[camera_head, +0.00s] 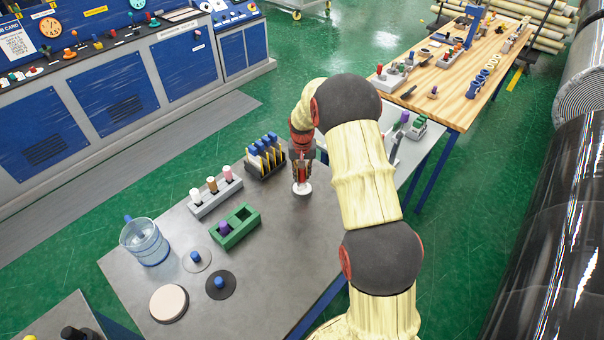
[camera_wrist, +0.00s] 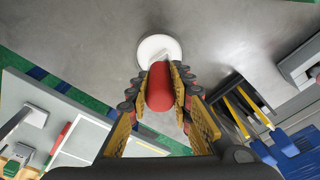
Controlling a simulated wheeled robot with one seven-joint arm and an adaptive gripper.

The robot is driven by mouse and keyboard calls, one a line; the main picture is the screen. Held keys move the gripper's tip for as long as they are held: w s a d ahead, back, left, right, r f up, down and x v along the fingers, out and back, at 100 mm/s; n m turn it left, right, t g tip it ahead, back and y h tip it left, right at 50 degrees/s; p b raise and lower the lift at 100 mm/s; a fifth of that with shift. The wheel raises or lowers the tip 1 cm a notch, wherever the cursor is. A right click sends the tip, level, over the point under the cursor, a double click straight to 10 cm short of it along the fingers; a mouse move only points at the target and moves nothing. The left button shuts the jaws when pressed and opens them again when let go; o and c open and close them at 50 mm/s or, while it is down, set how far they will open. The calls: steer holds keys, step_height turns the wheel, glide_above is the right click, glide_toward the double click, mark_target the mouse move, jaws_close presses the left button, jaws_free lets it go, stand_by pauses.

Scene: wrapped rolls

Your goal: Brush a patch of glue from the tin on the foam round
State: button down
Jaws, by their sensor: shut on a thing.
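My gripper (camera_head: 301,174) is near the table's far right edge, pointing down, with its fingers shut around a red handle (camera_wrist: 160,88). The handle also shows as a sliver of red between the fingers in the head view. A pale tip shows past the handle in the wrist view, over or on a white round (camera_wrist: 158,48). The white round also shows under my gripper in the head view (camera_head: 302,189); it may be the glue tin, and I cannot tell whether the tip touches it. The pale foam round (camera_head: 169,303) lies at the table's near left, apart from my gripper.
A block of blue-topped tools (camera_head: 266,158) stands just left of my gripper. A grey rack with capped pegs (camera_head: 215,193), a green tray (camera_head: 236,227), a water jug (camera_head: 145,242) and two blue-knobbed discs (camera_head: 220,285) fill the left side. The table's middle right is clear.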

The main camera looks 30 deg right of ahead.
steer(key=shift+r+p, duration=1.65)
steer(key=shift+r, duration=1.85)
steer(key=shift+s+f, duration=0.1)
